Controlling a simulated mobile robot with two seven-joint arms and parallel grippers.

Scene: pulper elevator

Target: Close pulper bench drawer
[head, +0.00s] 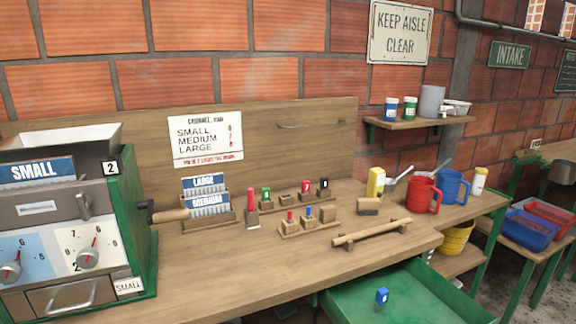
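The green bench drawer (430,287) stands pulled out from under the wooden pulper bench (215,281), at the lower right of the head view. Its inside is visible from above, and its near part is cut off by the bottom edge of the picture. A small blue object (381,296) with a pale mark is in the drawer. The drawer's front and handle are not in view. Neither of my grippers is in view.
The green pulper (130,240) stands at the left of the bench.

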